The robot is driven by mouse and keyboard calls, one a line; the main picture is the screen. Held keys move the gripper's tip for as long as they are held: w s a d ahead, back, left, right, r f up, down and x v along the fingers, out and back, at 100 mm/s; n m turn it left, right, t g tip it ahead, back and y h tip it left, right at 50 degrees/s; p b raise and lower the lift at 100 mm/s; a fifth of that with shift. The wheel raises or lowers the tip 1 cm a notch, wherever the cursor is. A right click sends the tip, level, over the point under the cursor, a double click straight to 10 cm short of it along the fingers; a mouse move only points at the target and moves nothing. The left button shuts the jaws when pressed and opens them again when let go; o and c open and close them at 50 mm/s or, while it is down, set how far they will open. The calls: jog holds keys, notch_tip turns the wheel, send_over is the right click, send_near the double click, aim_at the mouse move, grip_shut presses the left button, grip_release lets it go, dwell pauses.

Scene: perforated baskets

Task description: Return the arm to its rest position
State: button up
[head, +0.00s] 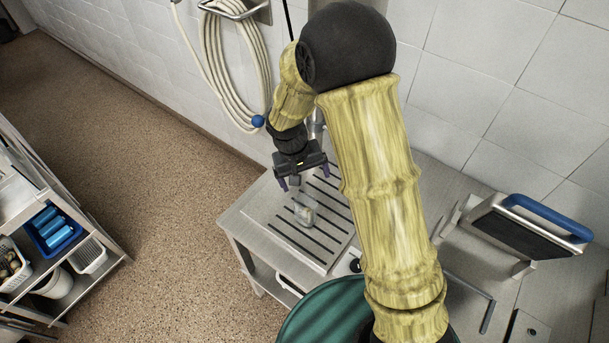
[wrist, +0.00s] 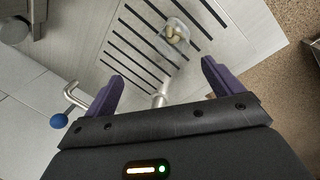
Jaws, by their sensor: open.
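My gripper (head: 299,180) is open and empty above the slotted metal counter, with its fingers apart in the wrist view (wrist: 162,85). My arm bends at a black joint high in front of the tiled wall. A small clear container (head: 304,212) stands on the slotted drain surface (head: 285,238), just below my gripper in the head view. In the wrist view the container (wrist: 175,34) lies beyond the fingertips, with pale yellowish pieces inside. The container is apart from the fingers.
A coiled cream hose (head: 213,65) hangs on the wall, with a blue ball (head: 258,121) beside my arm. A device with a blue handle (head: 550,216) stands at the right. A shelf rack (head: 70,197) with baskets is at the left. The brown floor between is clear.

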jog(key=s+d+r+m+t+y+b, duration=0.2)
jog(key=s+d+r+b, duration=0.3)
jog(key=s+d, duration=0.7)
jog(key=shift+d+r+m, duration=0.15)
jog(key=shift+d+m, duration=0.15)
jog(key=shift+d, duration=0.65)
jog(key=shift+s, duration=0.1)
jog(key=shift+c, duration=0.2)
dwell(1.9)
